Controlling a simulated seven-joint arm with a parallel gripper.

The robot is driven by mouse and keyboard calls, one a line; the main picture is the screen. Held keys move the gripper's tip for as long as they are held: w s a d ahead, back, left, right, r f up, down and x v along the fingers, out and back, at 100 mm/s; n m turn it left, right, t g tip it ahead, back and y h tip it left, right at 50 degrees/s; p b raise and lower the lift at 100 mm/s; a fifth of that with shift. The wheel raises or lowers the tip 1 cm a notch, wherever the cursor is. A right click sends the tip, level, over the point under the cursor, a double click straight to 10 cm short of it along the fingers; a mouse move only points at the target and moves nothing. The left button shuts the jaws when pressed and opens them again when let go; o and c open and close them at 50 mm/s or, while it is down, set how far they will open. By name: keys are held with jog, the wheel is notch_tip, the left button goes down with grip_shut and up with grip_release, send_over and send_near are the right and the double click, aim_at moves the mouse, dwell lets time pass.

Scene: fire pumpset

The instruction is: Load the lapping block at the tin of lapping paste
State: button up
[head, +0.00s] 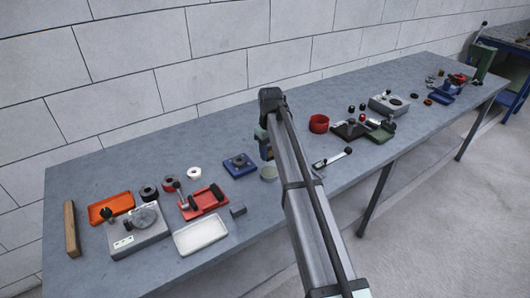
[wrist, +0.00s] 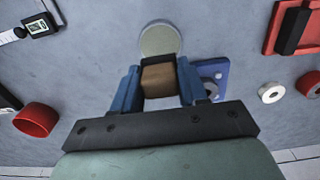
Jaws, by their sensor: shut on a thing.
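My gripper (wrist: 158,84) is shut on the lapping block (wrist: 157,78), a small block with a dark upper edge and a brown face, held between the blue fingers. The tin of lapping paste (wrist: 160,38) is a round, pale grey-green disc just beyond the block in the wrist view. In the head view the tin (head: 269,173) stands on the bench just below my gripper (head: 265,150), partly beside my arm. The block is hidden behind my arm there. I cannot tell whether the block touches the tin; in the wrist view its upper edge nearly meets the tin's rim.
A blue fixture (head: 240,165) stands close left of the tin, and a red dish (head: 319,123) to the right. A red tray (head: 204,201), a white tray (head: 200,235) and an orange tray (head: 110,208) crowd the left end. A gauge with a handle (head: 332,158) lies to the right.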

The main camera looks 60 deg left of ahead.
aim_at(269, 172)
jog(key=shift+f, duration=2.8)
jog(key=shift+f, duration=0.5)
jog(key=shift+r, duration=3.55)
